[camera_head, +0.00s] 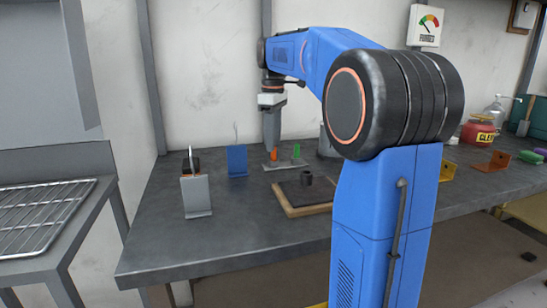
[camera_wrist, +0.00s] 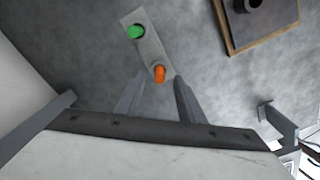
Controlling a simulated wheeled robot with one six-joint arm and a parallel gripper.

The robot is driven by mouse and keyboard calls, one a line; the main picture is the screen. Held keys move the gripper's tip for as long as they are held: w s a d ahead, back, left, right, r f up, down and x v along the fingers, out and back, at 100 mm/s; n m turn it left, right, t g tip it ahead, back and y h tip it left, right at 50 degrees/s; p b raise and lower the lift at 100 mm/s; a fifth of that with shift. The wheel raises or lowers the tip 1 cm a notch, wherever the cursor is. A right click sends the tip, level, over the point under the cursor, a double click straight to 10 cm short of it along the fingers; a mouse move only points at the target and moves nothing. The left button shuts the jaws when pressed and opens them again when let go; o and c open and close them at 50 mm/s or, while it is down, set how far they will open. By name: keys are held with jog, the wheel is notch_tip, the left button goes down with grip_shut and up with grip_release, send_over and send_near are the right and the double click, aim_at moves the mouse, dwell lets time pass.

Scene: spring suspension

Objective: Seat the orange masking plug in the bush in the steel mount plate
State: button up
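The orange masking plug (camera_head: 274,154) stands upright in a pale strip (camera_head: 285,166), beside a green plug (camera_head: 297,151). My gripper (camera_head: 272,146) points down over the orange plug. In the wrist view, the two fingers of my gripper (camera_wrist: 158,80) are apart, and the orange plug (camera_wrist: 159,74) shows between their tips with gaps at the sides. Whether the tips reach down to the plug's height is hard to tell. A grey upright steel plate (camera_head: 196,193) stands on the bench at left, with a dark round part at its top. Its bush is too small to make out.
A blue bracket (camera_head: 237,160) stands between the steel plate and the strip. A wood-edged board (camera_head: 307,209) with a black cylinder (camera_head: 306,178) lies in front of the strip. Orange brackets (camera_head: 492,162) and a red tub (camera_head: 477,132) are at right. The bench's front left is clear.

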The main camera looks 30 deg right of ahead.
aim_at(273, 156)
jog(key=shift+f, duration=1.4)
grip_shut()
jog(key=shift+r, duration=0.15)
